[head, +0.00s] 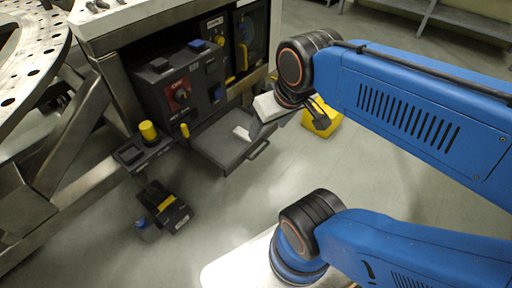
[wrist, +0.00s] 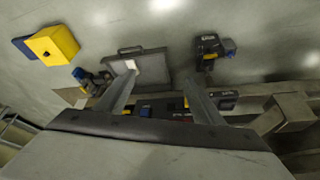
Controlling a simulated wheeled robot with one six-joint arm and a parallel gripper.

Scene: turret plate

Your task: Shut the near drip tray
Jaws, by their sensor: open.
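A grey drip tray (head: 215,133) is pulled out low from the front of the dark control cabinet (head: 178,90). Its bar handle (head: 258,150) is on the outer edge, and a small white piece (head: 242,133) lies in it. In the wrist view the tray (wrist: 155,72) and its handle (wrist: 130,49) show beyond my fingers. My gripper (wrist: 160,88) is open and empty, its two fingers spread. In the head view it hangs above and right of the tray, apart from the handle as far as I can tell. The tray's inner end is hidden in the cabinet.
A yellow box (head: 320,122) stands on the floor right of the tray. A black and yellow device (head: 168,208) lies on the floor at left. A bracket with a yellow knob (head: 148,132) sticks out left of the tray. The floor in front is clear.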

